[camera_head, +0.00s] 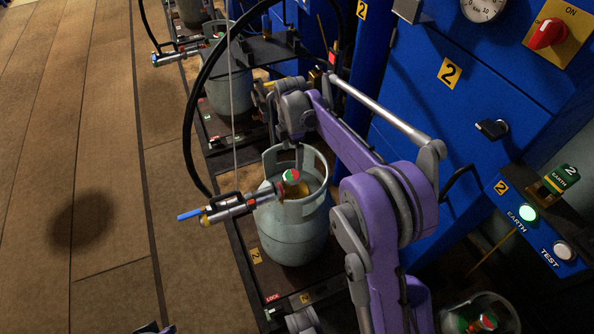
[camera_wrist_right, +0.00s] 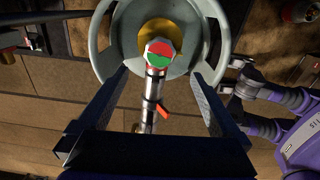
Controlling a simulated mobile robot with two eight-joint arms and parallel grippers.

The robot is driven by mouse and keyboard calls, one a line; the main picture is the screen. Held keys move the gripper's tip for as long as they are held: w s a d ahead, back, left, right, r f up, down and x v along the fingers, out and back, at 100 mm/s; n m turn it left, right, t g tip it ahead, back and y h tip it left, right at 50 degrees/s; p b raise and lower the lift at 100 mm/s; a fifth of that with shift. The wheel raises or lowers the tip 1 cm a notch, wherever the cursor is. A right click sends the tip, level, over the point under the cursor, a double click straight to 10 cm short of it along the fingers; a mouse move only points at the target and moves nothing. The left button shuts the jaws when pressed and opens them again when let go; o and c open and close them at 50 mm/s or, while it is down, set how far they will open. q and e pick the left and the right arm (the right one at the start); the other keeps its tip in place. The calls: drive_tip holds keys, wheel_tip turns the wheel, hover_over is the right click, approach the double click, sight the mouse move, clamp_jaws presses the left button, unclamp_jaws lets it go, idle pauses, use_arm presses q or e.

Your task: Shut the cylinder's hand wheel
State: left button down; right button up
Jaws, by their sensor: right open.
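The grey-green gas cylinder (camera_head: 291,245) stands upright on a dark platform. Its small red and green hand wheel (camera_head: 290,176) sits inside the open collar, above the brass valve; the wheel also shows in the right wrist view (camera_wrist_right: 160,53). A metal hose connector (camera_head: 228,208) with a blue end runs out from the valve to the left. My right gripper (camera_head: 298,160) is over the collar. In the right wrist view its two fingers (camera_wrist_right: 160,76) are apart, either side of the connector, with the wheel just ahead between them. A small piece at the head view's bottom left may be my left gripper.
A blue cabinet wall (camera_head: 460,110) with a gauge and red switch rises at the right. A black hose (camera_head: 187,130) arches over the cylinder. The plank floor at left is clear.

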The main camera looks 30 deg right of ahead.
sight(292, 175)
wheel_tip(292, 175, down, 10)
drive_tip(key=shift+a+f+b, duration=0.1)
drive_tip(key=shift+b, duration=1.15)
drive_tip(key=c, duration=1.2)
drive_tip(key=shift+c, duration=0.2)
